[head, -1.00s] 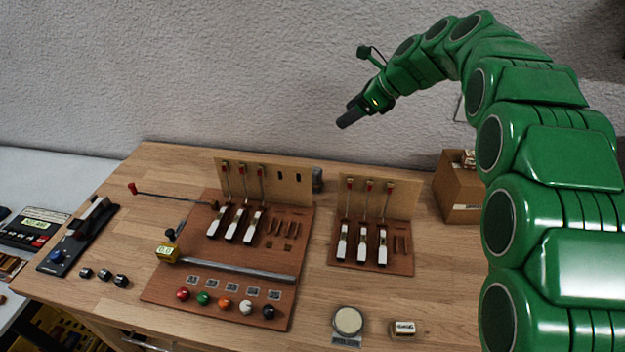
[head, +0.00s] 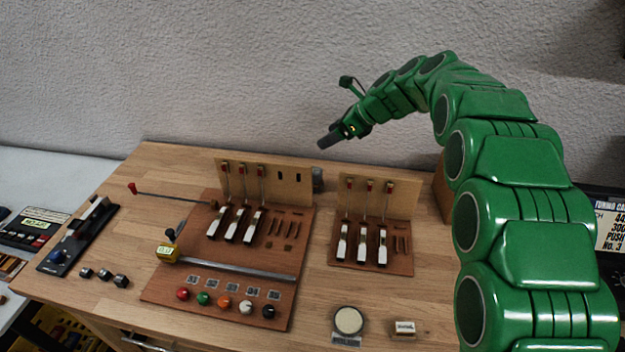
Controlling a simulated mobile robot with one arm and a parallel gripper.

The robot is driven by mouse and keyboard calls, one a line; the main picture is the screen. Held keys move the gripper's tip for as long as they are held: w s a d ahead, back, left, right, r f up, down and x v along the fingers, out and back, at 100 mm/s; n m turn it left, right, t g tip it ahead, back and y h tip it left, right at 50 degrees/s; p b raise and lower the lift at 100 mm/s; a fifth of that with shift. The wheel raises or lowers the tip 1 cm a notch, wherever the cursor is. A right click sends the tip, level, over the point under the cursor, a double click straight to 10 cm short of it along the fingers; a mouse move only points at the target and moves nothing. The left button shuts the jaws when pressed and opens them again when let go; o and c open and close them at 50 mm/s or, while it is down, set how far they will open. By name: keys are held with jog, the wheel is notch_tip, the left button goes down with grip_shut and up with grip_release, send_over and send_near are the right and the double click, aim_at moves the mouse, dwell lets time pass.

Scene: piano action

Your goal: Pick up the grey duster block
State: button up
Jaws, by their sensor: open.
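A small grey block (head: 317,180), which looks like the grey duster block, stands on the wooden workbench (head: 300,310) between the two upright backboards, near the wall. Its lower left part is close to the edge of the left backboard. My gripper (head: 326,140) hangs in the air above and slightly right of the block in the picture, apart from it, pointing down and left. The gripper is small and dark here; nothing shows held in it.
The left backboard (head: 290,183) and right backboard (head: 400,197) flank the block, with piano hammers before them. A cardboard box (head: 443,190) stands right, partly behind my arm.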

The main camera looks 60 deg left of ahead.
send_near(314, 169)
notch_tip(314, 169, down, 3)
jog(key=s+a, duration=0.1)
jog(key=shift+a+r+x, duration=0.15)
jog(key=shift+x, duration=1.1)
jog(key=shift+a+r+x, duration=0.1)
jog(key=shift+x, duration=1.2)
jog(key=shift+a+r+x, duration=0.15)
jog(key=shift+x, duration=1.1)
jog(key=shift+s, duration=0.15)
jog(key=shift+c, duration=0.3)
